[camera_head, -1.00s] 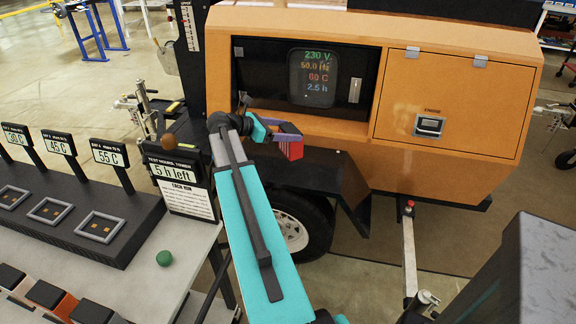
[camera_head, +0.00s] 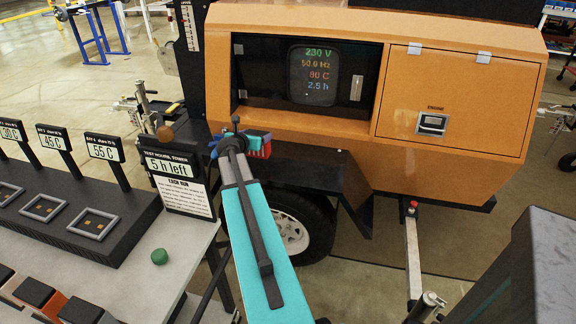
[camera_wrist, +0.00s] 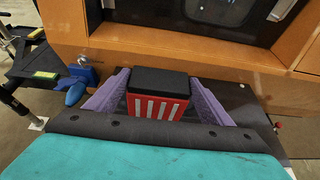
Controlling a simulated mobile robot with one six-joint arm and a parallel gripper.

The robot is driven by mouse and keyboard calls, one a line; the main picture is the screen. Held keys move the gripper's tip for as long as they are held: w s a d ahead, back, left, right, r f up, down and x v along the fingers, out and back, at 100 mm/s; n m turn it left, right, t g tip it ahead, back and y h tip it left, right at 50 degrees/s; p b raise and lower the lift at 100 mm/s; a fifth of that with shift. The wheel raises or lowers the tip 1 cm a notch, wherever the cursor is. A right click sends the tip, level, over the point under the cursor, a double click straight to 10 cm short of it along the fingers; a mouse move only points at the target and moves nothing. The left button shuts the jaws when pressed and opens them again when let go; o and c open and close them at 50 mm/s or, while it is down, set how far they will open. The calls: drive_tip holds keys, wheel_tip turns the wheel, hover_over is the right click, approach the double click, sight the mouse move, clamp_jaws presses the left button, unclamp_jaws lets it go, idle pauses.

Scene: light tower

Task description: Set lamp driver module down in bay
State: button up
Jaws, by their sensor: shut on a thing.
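My gripper (camera_wrist: 156,100) is shut on a module with a black top and a red ribbed side with white stripes (camera_wrist: 157,107). In the head view the red module (camera_head: 262,146) is partly hidden by my gripper (camera_head: 255,143), held in the air before the orange machine. The square bays (camera_head: 93,223) are in the dark rack (camera_head: 135,215) at the left. They stand under signs that include 45 C (camera_head: 54,140) and 55 C (camera_head: 104,150). The module is apart from the bays, up and to their right.
The orange generator (camera_head: 450,90) with a lit display (camera_head: 313,76) stands behind my gripper. A sign reading 5 h left (camera_head: 172,164) stands at the rack's right end. A green knob (camera_head: 159,256) and several dark blocks (camera_head: 36,291) are on the grey bench (camera_head: 165,285).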

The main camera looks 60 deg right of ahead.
drive_tip(key=shift+w, duration=0.25)
drive_tip(key=s+d+f+p, duration=0.1)
drive_tip(key=s+d+p, duration=0.2)
drive_tip(key=s+d, duration=0.6)
drive_tip(key=s, duration=0.4)
drive_tip(key=shift+d+f, duration=0.25)
drive_tip(key=shift+f, duration=1.75)
drive_tip(key=shift+f, duration=0.15)
drive_tip(key=o, duration=2)
